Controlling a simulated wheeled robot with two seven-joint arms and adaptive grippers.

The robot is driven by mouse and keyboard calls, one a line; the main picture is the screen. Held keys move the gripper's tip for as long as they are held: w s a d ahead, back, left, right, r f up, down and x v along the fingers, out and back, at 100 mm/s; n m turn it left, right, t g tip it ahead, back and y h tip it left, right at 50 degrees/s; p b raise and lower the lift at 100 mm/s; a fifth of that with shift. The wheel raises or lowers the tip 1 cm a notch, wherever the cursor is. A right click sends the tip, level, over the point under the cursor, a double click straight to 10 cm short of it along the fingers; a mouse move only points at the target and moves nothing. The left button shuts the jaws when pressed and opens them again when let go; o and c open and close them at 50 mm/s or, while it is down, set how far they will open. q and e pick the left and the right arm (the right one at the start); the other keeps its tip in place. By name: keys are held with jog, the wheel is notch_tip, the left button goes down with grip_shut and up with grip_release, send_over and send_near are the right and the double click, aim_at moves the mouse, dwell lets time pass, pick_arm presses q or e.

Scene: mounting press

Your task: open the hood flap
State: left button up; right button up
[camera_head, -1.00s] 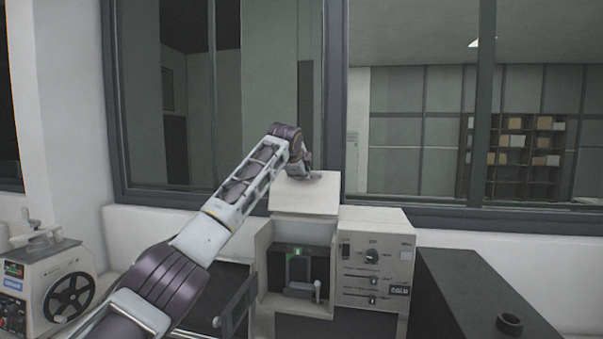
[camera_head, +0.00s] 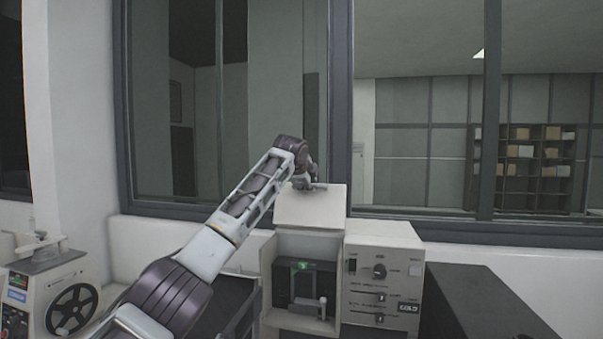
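The mounting press (camera_head: 383,271) stands in the middle, with a control panel of knobs and sliders on its right side. Its white hood flap (camera_head: 311,212) is tilted up above a dark recess (camera_head: 304,284) that holds a small green light and a lever. My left arm comes in from the lower left, and my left gripper (camera_head: 310,186) is at the flap's upper edge. The gripper is small and partly hidden behind the wrist, so I cannot tell how its fingers stand. My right gripper is not in view.
A machine with a black handwheel (camera_head: 72,309) stands at the far left. A dark box (camera_head: 480,303) is right of the press. A dark tray (camera_head: 215,306) lies left of the press, partly behind my arm. A window wall is close behind.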

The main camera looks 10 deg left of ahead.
pick_arm(q)
jog(key=v, duration=1.2)
dwell(0.4)
dwell(0.4)
